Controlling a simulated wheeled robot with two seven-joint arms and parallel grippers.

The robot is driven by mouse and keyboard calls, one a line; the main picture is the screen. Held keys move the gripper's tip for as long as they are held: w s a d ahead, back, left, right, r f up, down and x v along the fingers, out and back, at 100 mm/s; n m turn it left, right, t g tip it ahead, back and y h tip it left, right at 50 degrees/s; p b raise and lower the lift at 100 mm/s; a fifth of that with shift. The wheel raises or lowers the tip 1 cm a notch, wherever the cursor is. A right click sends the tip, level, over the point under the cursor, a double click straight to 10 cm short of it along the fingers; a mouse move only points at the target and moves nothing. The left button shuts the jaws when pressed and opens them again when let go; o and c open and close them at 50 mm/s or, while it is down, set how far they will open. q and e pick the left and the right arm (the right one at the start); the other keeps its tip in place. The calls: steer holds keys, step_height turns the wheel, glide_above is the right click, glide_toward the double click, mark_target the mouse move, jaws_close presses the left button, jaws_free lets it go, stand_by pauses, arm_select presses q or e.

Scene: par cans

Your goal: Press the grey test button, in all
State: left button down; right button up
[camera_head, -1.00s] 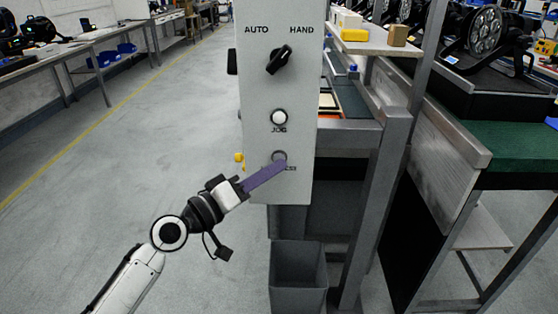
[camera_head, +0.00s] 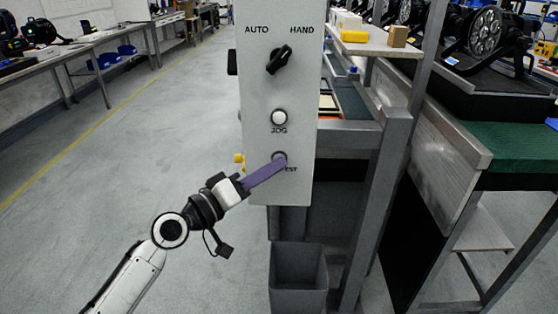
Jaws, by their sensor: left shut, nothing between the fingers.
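The grey test button (camera_head: 279,156) is the lowest control on the front of a pale grey control box (camera_head: 300,110). The end of the "TEST" label shows just below it, partly covered by my fingers. My left gripper (camera_head: 282,163) is shut and empty. Its purple fingers reach up from the lower left, and their tips overlap the lower part of the button. I cannot tell whether they touch it or whether it is pushed in. My right gripper is not in view.
Above on the box are a white jog button (camera_head: 279,118) and a black AUTO/HAND switch (camera_head: 279,60). A yellow knob (camera_head: 239,158) sticks out at the box's left side. A grey bin (camera_head: 298,280) stands below. Open floor lies to the left.

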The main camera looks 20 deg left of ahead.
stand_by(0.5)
arm_select(q)
steer(key=shift+s+d, duration=0.2)
steer(key=shift+s, duration=0.5)
steer(key=s+p, duration=0.1)
steer(key=s, duration=0.1)
steer(key=s+d+p, duration=0.1)
steer(key=s, duration=0.2)
steer(key=shift+d, duration=0.2)
steer(key=shift+w, duration=0.1)
stand_by(0.5)
